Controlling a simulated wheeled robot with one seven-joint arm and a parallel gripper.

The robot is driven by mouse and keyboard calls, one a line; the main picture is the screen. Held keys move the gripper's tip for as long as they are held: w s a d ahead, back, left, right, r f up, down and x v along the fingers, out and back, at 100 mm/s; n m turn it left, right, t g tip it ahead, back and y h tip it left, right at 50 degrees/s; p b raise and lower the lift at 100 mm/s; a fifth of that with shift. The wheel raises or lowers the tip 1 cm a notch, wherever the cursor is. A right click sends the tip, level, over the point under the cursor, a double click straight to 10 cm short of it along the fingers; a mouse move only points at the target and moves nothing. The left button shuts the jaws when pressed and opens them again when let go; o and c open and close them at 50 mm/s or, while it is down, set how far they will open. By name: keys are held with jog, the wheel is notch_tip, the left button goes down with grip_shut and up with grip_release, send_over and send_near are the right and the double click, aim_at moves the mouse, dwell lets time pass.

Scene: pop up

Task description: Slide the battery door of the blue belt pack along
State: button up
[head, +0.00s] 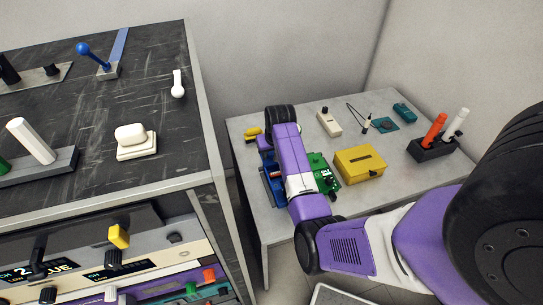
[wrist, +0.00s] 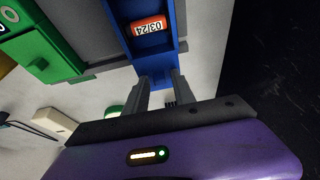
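The blue belt pack (head: 271,182) lies on the right-hand table, partly hidden behind my arm in the head view. In the wrist view the blue belt pack (wrist: 178,20) runs down from the top edge, with an orange "03/24" label (wrist: 149,28) in its recess. I cannot clearly make out the battery door's edges. My gripper (wrist: 161,76) is at the near end of the pack, its two grey fingers apart. The end of the blue pack shows at the fingertips; whether they touch it is unclear. The head view hides my gripper behind my arm.
A green pack (head: 326,174) lies close beside the blue one. A yellow box (head: 360,164), a white device (head: 329,122) and a dark holder (head: 432,149) with red and white sticks share the table. A taller black-topped bench (head: 95,100) stands at left.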

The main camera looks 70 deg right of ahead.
aim_at(277, 173)
jog(key=shift+p, duration=0.3)
jog(key=c, duration=0.3)
jog(key=shift+f, duration=0.1)
grip_shut()
jog(key=shift+s+a, duration=0.1)
jog(key=shift+s+a+f+p, duration=0.1)
jog(key=shift+s+a+p, duration=2.3)
jog(key=shift+a+p, duration=0.4)
jog(key=o, duration=0.5)
grip_release()
jog(key=shift+d+f, duration=0.1)
jog(key=shift+d, duration=0.05)
